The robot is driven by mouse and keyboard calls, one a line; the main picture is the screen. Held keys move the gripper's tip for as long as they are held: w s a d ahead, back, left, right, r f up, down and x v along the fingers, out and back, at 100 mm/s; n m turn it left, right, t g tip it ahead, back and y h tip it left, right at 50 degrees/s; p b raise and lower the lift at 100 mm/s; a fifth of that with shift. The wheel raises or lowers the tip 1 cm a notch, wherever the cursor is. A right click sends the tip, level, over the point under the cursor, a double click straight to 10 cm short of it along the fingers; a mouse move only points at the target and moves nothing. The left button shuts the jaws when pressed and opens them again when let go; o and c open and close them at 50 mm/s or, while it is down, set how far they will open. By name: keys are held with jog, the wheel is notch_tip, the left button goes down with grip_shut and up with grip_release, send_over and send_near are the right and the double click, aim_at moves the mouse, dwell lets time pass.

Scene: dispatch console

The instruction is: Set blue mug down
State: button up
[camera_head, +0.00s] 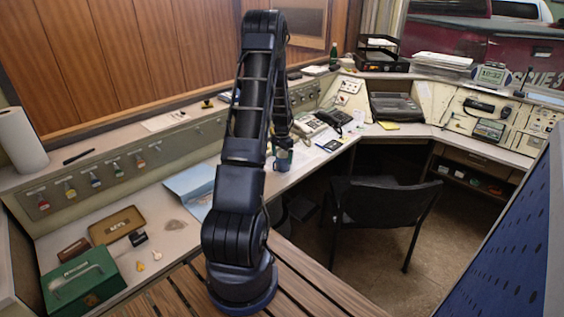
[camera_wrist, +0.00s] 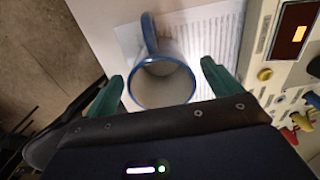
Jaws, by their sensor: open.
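The blue mug (camera_head: 283,160) stands upright on the console desk, below the end of my arm in the head view. In the wrist view the mug (camera_wrist: 163,92) shows a pale inside, a blue rim and a blue handle pointing away from my gripper. It stands on or at the edge of a printed sheet (camera_wrist: 213,40). My gripper (camera_wrist: 162,85) is open, with one green fingertip on each side of the mug's near part and visible gaps between them. In the head view my gripper (camera_head: 281,140) is small and partly hidden by my arm.
A telephone (camera_head: 334,117) and a control panel (camera_wrist: 293,50) with coloured knobs stand close by. The desk edge drops to the floor at the left of the wrist view. A black chair (camera_head: 385,205) stands in front of the desk. A blue folder (camera_head: 192,187) lies nearby.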

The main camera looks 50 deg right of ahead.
notch_tip(320, 180, up, 9)
dwell(0.3)
jog(key=w+a+r+n+t, duration=0.1)
jog(key=w+a+r+n, duration=0.25)
jog(key=a+r, duration=0.95)
jog(key=w+a+r+n+t, duration=0.15)
jog(key=a+r+n, duration=0.35)
jog(key=a+r, duration=0.85)
jog(key=s+a+r+n, duration=0.15)
jog(key=s+a, duration=0.25)
jog(key=a, duration=0.6)
jog(key=s+a+r+n, duration=0.1)
jog(key=s+a+n, duration=0.25)
jog(key=a, duration=0.65)
jog(key=s+a+n+t, duration=0.2)
jog(key=s+a+n, duration=0.2)
jog(key=s+a, duration=0.6)
jog(key=s, duration=0.2)
jog(key=shift+s+r, duration=0.25)
jog(key=shift+s, duration=0.05)
